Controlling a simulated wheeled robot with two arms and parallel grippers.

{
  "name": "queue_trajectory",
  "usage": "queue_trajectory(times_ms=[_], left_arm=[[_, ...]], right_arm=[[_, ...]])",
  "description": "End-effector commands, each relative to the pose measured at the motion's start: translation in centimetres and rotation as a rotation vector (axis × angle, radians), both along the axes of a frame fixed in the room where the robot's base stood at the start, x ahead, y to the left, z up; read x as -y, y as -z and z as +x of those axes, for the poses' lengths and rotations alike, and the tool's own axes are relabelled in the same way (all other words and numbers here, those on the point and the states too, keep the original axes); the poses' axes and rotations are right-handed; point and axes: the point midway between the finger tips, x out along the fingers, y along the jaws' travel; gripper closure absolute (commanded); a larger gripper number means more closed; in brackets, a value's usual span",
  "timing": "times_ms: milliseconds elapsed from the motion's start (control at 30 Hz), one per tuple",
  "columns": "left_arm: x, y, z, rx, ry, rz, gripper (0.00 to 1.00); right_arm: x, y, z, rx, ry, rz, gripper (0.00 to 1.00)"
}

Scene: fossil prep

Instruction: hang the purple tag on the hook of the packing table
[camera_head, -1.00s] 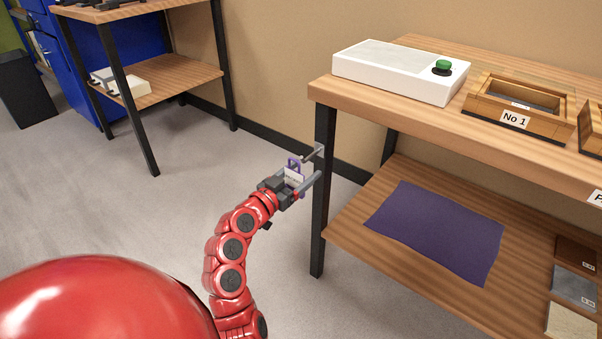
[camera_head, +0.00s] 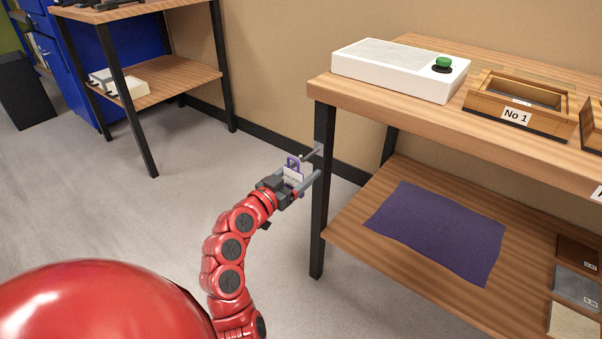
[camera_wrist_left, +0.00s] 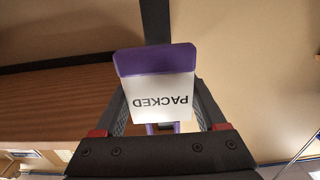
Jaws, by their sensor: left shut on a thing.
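The purple tag (camera_head: 292,171) has a white label and a loop at its top. In the left wrist view the tag (camera_wrist_left: 157,86) shows the word PACKED upside down. My left gripper (camera_head: 302,179) is shut on the tag and holds it beside the front left leg of the packing table (camera_head: 324,150). The hook (camera_head: 314,152) sticks out from that leg, close to the tag's loop. I cannot tell whether the loop is around the hook or beside it. My right gripper is not in view.
A white box with a green button (camera_head: 395,70) and a wooden tray marked No 1 (camera_head: 503,112) stand on the table top. A purple cloth (camera_head: 438,230) lies on the lower shelf. Another shelf unit (camera_head: 170,78) stands at the back left. Floor between is clear.

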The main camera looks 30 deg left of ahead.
Motion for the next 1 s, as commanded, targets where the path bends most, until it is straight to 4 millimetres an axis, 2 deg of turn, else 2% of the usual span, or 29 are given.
queue_trajectory(times_ms=[700,1000], left_arm=[[0.3,0.0,2.5,0.001,0.002,0.002,1.0],[0.2,0.0,2.6,0.0,0.0,0.001,1.0]], right_arm=[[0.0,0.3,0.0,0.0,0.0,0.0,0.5],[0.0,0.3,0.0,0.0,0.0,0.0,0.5]])
